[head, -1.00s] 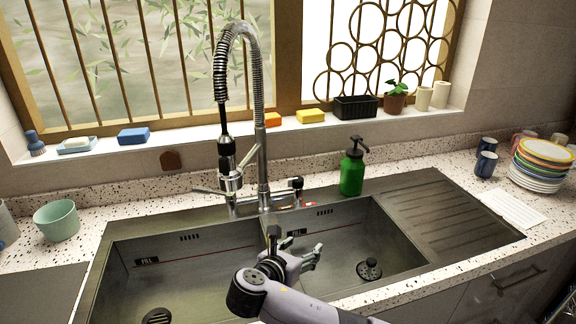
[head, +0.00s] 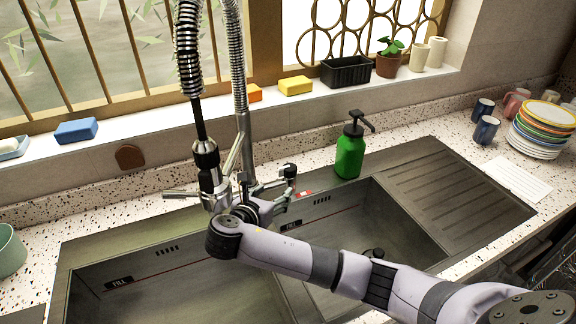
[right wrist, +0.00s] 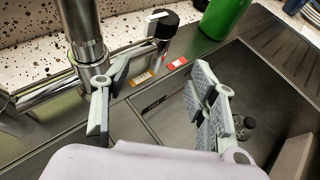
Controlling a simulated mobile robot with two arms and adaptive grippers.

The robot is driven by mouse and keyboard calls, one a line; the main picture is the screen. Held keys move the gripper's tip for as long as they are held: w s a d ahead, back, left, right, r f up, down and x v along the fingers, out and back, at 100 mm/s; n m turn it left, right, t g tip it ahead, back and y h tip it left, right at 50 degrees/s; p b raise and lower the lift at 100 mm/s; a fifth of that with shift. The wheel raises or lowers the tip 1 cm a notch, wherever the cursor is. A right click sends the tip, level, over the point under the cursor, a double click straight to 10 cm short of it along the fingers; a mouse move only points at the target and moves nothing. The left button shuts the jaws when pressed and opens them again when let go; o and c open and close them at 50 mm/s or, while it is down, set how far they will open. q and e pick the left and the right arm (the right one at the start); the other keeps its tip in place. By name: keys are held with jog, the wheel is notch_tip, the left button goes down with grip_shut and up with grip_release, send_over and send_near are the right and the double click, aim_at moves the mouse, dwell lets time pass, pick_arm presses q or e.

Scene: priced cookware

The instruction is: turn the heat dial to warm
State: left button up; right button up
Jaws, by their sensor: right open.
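The heat dial is a black knob (head: 290,171) on the right side of the faucet (head: 243,150), at the back rim of the sink. My right gripper (head: 278,197) is open and empty, close in front of and just below the dial. Its fingers (right wrist: 155,103) stand wide apart in the right wrist view, with the dial beyond them. My left gripper is not in view.
A green soap bottle (head: 350,155) stands right of the dial. The faucet's spray hose (head: 188,50) hangs close left of my gripper. The double sink (head: 150,270) lies below my arm. Bowls (head: 540,130) and cups (head: 484,129) stand at the right.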

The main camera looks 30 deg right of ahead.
aim_at(288, 170)
jog(key=w+d, duration=0.2)
jog(key=d, duration=0.1)
jog(key=w+d+p, duration=0.1)
jog(key=w+d, duration=0.1)
jog(key=w, duration=0.1)
jog(key=w+d, duration=0.2)
jog(key=d, duration=0.1)
jog(key=shift+w+d+f, duration=0.3)
jog(key=shift+w, duration=0.05)
jog(key=shift+w+d+f, duration=0.3)
jog(key=shift+w+d, duration=0.15)
jog(key=shift+c, duration=0.4)
jog(key=c, duration=1.1)
jog(key=shift+p, duration=0.3)
